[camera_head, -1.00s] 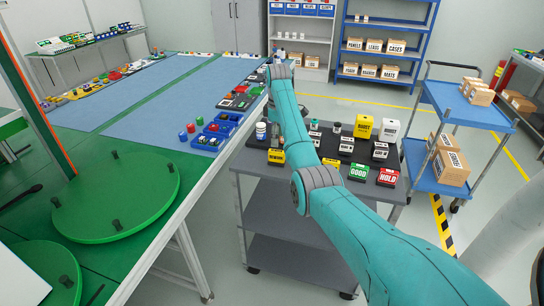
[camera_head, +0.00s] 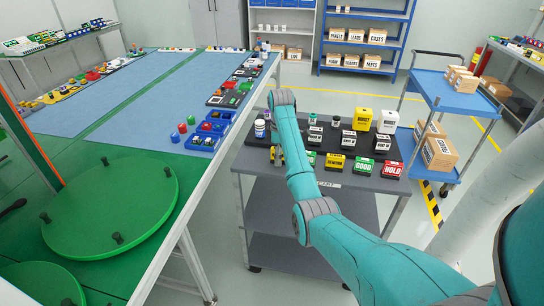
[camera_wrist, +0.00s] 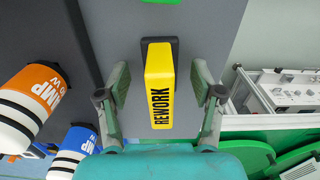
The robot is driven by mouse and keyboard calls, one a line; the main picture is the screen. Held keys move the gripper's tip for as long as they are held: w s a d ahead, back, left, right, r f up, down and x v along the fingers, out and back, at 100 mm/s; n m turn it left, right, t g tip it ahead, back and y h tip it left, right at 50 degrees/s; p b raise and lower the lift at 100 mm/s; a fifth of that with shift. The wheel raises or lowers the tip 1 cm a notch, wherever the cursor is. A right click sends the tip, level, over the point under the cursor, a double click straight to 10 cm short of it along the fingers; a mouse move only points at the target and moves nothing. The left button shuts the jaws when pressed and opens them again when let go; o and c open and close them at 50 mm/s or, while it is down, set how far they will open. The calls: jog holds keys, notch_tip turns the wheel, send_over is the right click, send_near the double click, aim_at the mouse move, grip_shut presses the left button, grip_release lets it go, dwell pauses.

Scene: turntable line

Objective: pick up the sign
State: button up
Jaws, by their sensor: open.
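A yellow sign block lettered REWORK (camera_wrist: 160,92) stands at the middle of the wrist view, with a dark part behind its top end. My gripper (camera_wrist: 160,82) is open, one finger on each side of it, with a visible gap to each finger. In the head view my arm reaches over the left end of the dark grey cart (camera_head: 262,205). There the sign at the gripper is mostly hidden by my own arm and fingers. Another yellow sign (camera_head: 336,162), a green GOOD sign (camera_head: 365,168) and a red HOLD sign (camera_head: 393,169) stand along the cart's front edge.
In the wrist view, two white cylinders, one orange-banded (camera_wrist: 37,90) and one blue-banded (camera_wrist: 75,145), stand left of the gripper. Behind the signs are several small blocks and a yellow box (camera_head: 363,118). A green turntable (camera_head: 115,205) lies left of the cart.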

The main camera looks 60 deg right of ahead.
jog(key=shift+f, duration=0.1)
grip_shut()
dwell(0.4)
